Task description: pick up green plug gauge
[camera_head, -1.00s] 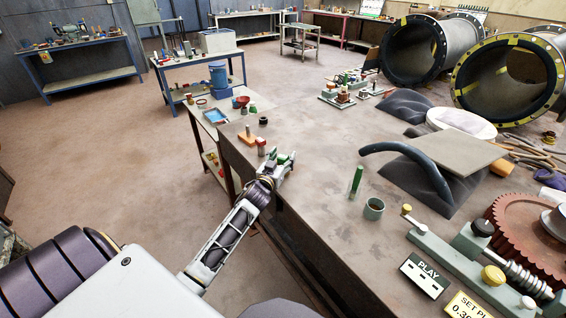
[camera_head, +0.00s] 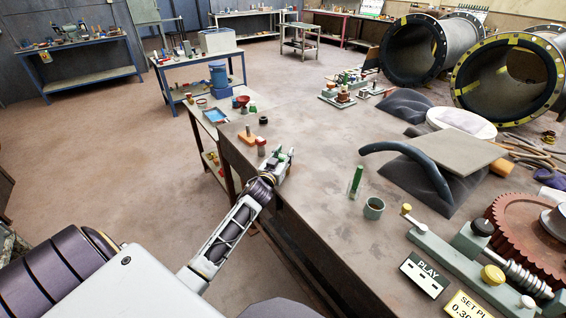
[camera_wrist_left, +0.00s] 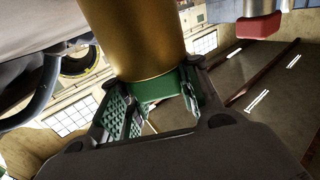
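My left gripper (camera_head: 284,160) is at the left edge of the workbench. In the left wrist view its green-padded fingers (camera_wrist_left: 160,104) stand on both sides of the green part of the green plug gauge (camera_wrist_left: 156,88) and appear to press on it. A thick brass-coloured cylinder joins this green part and fills the top middle of that view. In the head view the gauge is mostly hidden by the gripper, and I cannot tell whether it touches the bench. My right gripper is not in view.
A red-topped gauge (camera_head: 261,146) and an orange block with a peg (camera_head: 246,136) stand just beyond my gripper. It is close to the bench edge. A green upright cylinder (camera_head: 356,181) and a grey-green cup (camera_head: 374,208) stand to the right.

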